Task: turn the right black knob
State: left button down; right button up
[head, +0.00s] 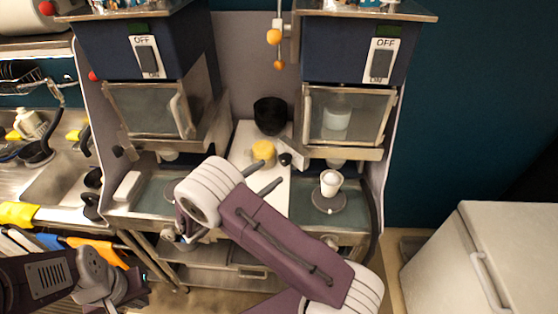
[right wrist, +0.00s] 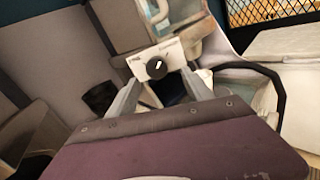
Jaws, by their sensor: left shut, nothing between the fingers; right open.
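The right black knob (head: 285,159) sits on the front of the right machine, left of its glass door. In the right wrist view the knob (right wrist: 157,69) shows on a white label plate, with a light pointer mark. My right gripper (head: 272,173) is open and empty just in front of the knob. Its two fingers (right wrist: 160,95) show on either side of the knob's lower part in the wrist view, and contact cannot be made out. My left gripper (head: 112,287) is shut and empty at the lower left, far from the knob.
A white cup (head: 330,182) stands on a dark round plate below the right machine. A yellow round object (head: 263,151) and a black cup (head: 270,115) stand between the machines. A second black knob (head: 118,151) is on the left machine. A white chest (head: 500,250) is at the right.

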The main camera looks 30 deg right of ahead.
aim_at(282, 162)
jog(key=p+x, duration=0.1)
jog(key=x, duration=0.1)
jog(key=w+p+x, duration=0.1)
jog(key=x, duration=0.2)
jog(key=shift+s+d, duration=0.2)
jog(key=shift+d, duration=0.25)
jog(key=shift+w+a+f, duration=0.1)
jog(key=shift+w+a, duration=0.05)
jog(key=shift+a, duration=0.1)
jog(key=c, duration=0.8)
grip_shut()
